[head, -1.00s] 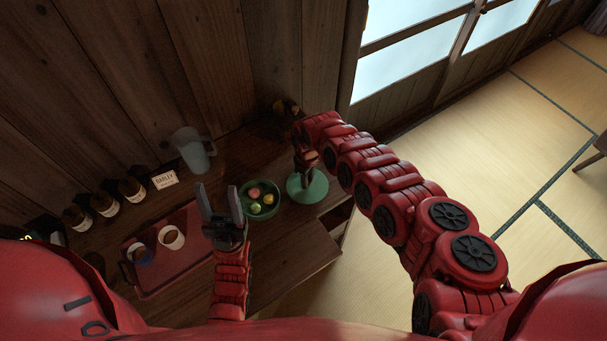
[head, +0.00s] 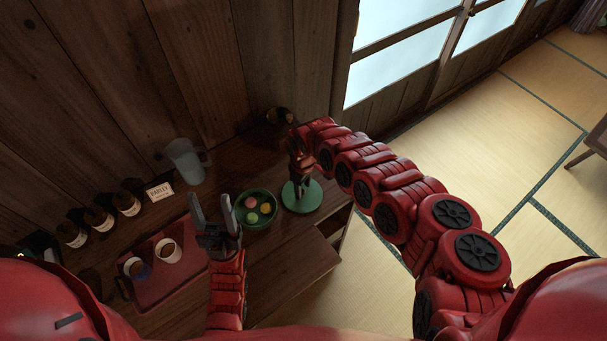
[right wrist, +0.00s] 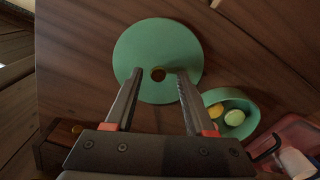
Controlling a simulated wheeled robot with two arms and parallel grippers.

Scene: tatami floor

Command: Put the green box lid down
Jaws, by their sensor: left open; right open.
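The green box lid (head: 303,198) is a round green disc on the dark wooden counter, right of the green box (head: 257,208) that holds several coloured round pieces. Whether the fingertips touch the lid I cannot tell. My left gripper (head: 215,212) is open and empty, left of the green box.
A red tray (head: 178,288) with two cups (head: 168,251) lies at the left. Behind stand a pitcher (head: 187,162), a small sign (head: 159,192) and several dark bottles (head: 127,204) near the wooden wall. The counter's edge is close right of the lid.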

